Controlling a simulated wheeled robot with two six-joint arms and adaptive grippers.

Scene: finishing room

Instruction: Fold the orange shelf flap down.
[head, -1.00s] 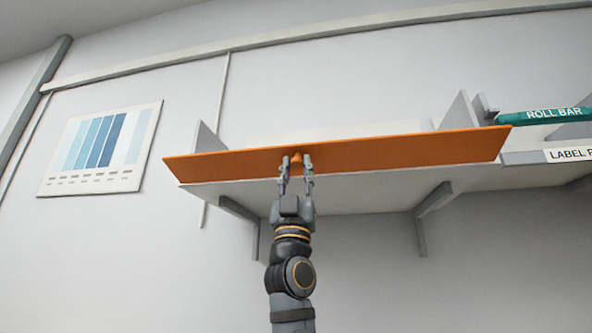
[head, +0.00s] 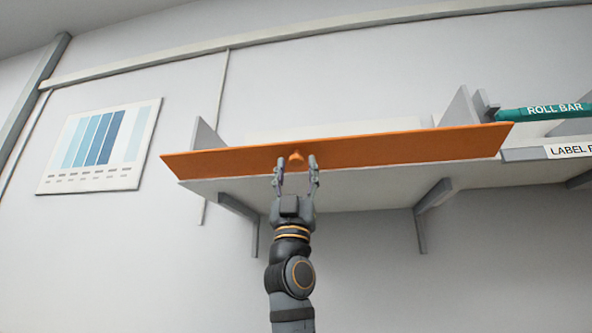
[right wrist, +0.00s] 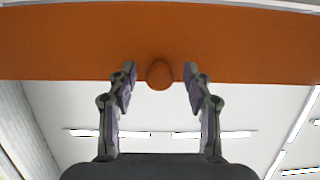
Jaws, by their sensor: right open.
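The orange shelf flap (head: 380,151) is a long panel along the front of a wall shelf (head: 340,185), tilted outward. A small orange knob (head: 296,156) sticks out of it left of its middle. My right gripper (head: 296,162) is open just below and in front of the knob. In the right wrist view the knob (right wrist: 160,75) lies between and just beyond the two open fingertips (right wrist: 158,72), with a gap on each side. The flap (right wrist: 70,40) fills the top of that view. My left gripper is not in view.
Grey brackets (head: 434,200) hold the shelf from below. A teal roll bar (head: 545,111) and a label strip (head: 570,151) are at the right. A blue colour chart (head: 100,147) hangs on the left wall. The space below the shelf is clear.

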